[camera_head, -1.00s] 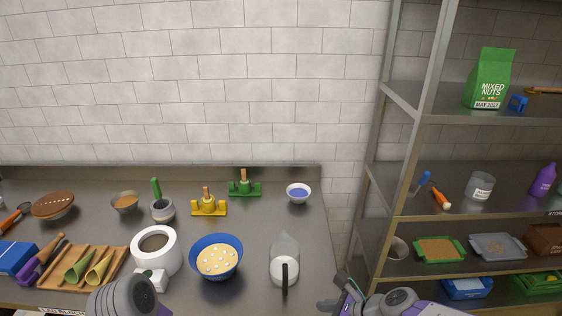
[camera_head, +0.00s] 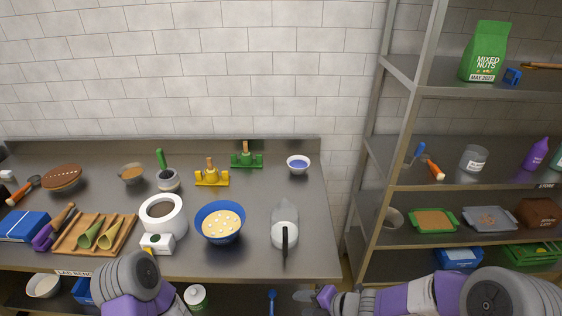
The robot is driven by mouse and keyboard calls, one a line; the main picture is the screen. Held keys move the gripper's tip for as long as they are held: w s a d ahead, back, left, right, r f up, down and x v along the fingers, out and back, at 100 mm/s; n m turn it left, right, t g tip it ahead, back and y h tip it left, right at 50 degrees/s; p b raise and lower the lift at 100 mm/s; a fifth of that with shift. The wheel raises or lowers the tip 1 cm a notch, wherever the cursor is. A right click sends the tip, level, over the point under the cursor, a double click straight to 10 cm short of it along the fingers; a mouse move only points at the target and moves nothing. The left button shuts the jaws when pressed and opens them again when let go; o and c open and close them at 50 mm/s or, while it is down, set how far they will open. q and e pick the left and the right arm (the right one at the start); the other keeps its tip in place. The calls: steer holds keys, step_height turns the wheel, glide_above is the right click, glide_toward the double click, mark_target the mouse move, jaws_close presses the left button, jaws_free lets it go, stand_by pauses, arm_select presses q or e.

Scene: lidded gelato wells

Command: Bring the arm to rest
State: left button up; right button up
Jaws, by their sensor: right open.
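My right gripper (camera_head: 328,298) shows at the bottom, right of centre, at the end of my purple and grey right arm. It is open, with nothing seen in it, and is in front of the counter's front edge. It is small and partly hidden by its own wrist. My left arm (camera_head: 130,282) shows at the lower left, in front of the counter edge; its gripper is not seen.
Steel shelves (camera_head: 355,222) stand at right. A green-labelled jar (camera_head: 196,297) sits below the counter.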

steer(key=s+d+f+m+g+h, duration=0.1)
steer(key=s+f+m+g+h, duration=0.1)
steer(key=s+f+m, duration=0.4)
steer(key=s+d+f+m+g+h, duration=0.2)
steer(key=s+f+m, duration=0.5)
steer(key=f+m, duration=0.8)
steer(key=m, duration=0.9)
steer(key=shift+s+g, duration=0.25)
steer(key=shift+g, duration=0.05)
